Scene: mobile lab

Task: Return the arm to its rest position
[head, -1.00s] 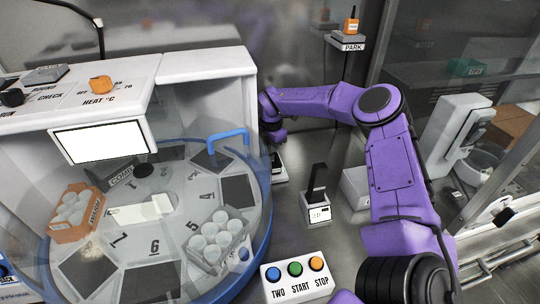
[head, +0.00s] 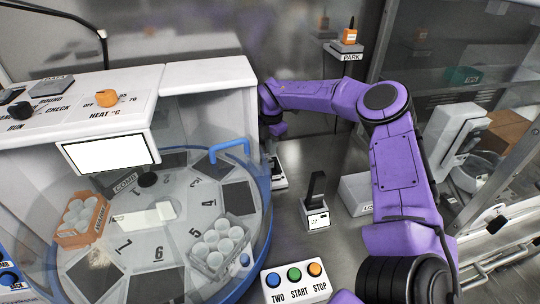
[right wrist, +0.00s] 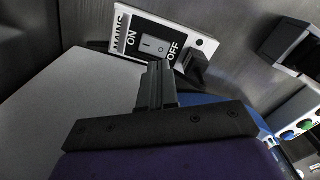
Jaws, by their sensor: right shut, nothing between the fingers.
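My right arm is purple and reaches from the lower right of the head view, bending back to the left. Its wrist hangs beside the right end of the white cabinet, and the fingertips are hard to make out there. In the right wrist view my right gripper (right wrist: 157,82) has its dark fingers together, with nothing between them. Beyond the fingers is a mains switch (right wrist: 155,46) marked ON and OFF; contact is not clear. My left gripper is not in view.
A button box (head: 296,283), a dark upright holder (head: 317,200) and a white bin (head: 356,194) stand on the metal counter. A PARK shelf (head: 346,47) is at the back.

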